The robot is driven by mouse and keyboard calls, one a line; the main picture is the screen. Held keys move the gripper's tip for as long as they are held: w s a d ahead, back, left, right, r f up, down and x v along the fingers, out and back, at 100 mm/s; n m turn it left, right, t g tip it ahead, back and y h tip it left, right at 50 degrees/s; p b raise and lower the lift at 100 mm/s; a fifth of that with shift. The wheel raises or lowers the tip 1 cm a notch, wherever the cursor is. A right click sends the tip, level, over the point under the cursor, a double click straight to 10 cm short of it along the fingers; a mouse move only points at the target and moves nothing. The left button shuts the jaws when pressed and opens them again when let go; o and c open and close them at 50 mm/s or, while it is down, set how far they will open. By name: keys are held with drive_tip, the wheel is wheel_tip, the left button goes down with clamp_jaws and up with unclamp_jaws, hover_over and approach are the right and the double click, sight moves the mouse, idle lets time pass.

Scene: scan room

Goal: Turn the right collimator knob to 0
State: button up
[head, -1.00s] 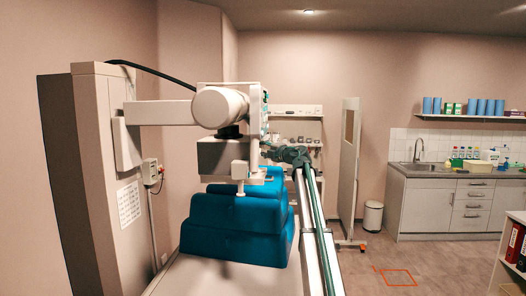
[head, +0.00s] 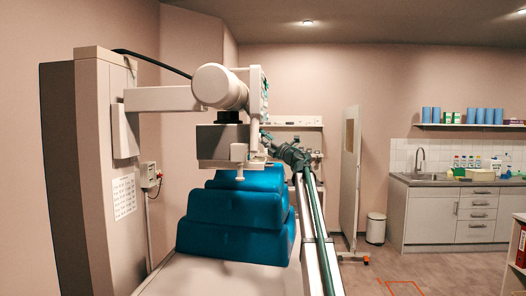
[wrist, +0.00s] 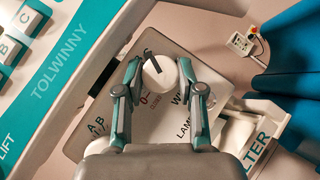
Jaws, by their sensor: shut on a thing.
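The white round collimator knob (wrist: 166,80) with a black pointer is in the wrist view, on the pale collimator panel (wrist: 150,122). The pointer slants toward the picture's upper left. A red "0" mark is printed below and left of the knob. My gripper (wrist: 161,70) is shut on the knob, one finger at each side. In the head view my gripper (head: 265,142) is at the right side of the collimator box (head: 212,142), under the white tube head (head: 215,87). The knob cannot be made out there.
A teal and white panel lettered TOLWINNY (wrist: 65,65) lies left in the wrist view. A filter tray (wrist: 258,140) juts out at lower right. Blue cushions (head: 237,205) lie below the collimator. A counter with a sink (head: 425,178) stands far right.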

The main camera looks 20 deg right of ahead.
drive_tip(key=shift+f+n+y+b, duration=0.1)
drive_tip(key=shift+n+y+b, duration=0.6)
drive_tip(key=shift+b, duration=0.5)
drive_tip(key=o, duration=1.1)
drive_tip(key=shift+o, duration=0.2)
drive_tip(key=v, duration=1.2)
drive_tip(key=shift+a+f, duration=0.1)
